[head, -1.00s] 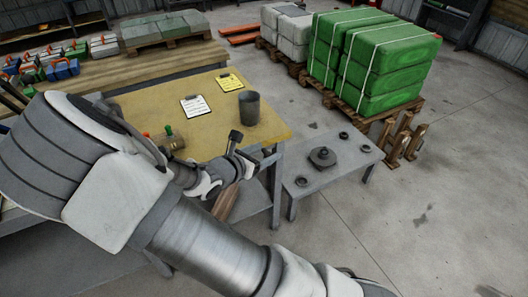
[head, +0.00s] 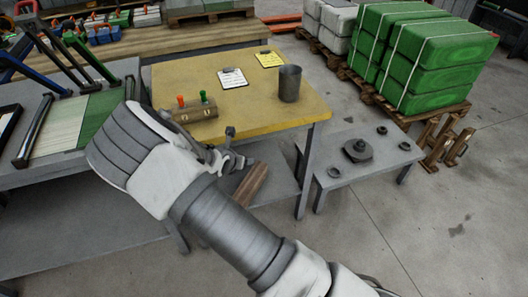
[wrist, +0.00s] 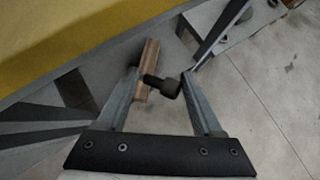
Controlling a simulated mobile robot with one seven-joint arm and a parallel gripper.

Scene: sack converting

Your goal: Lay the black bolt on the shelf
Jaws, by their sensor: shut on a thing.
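The black bolt (wrist: 168,87) is between the fingers of my gripper (wrist: 160,78) in the wrist view, its thick head toward the right finger. In the head view the bolt (head: 230,131) shows as a small dark piece at my gripper (head: 236,151), by the front edge of the yellow-topped table. My gripper is shut on it. The grey shelf (head: 215,190) lies under that table, below the gripper, partly hidden by my arm. The bolt appears above and apart from it.
A wooden bar (head: 250,186) lies on the shelf, also seen in the wrist view (wrist: 147,62). The table leg (head: 308,175) stands at right. The yellow tabletop (head: 240,105) overhangs the shelf. A low grey bench (head: 345,178) holds dark round parts.

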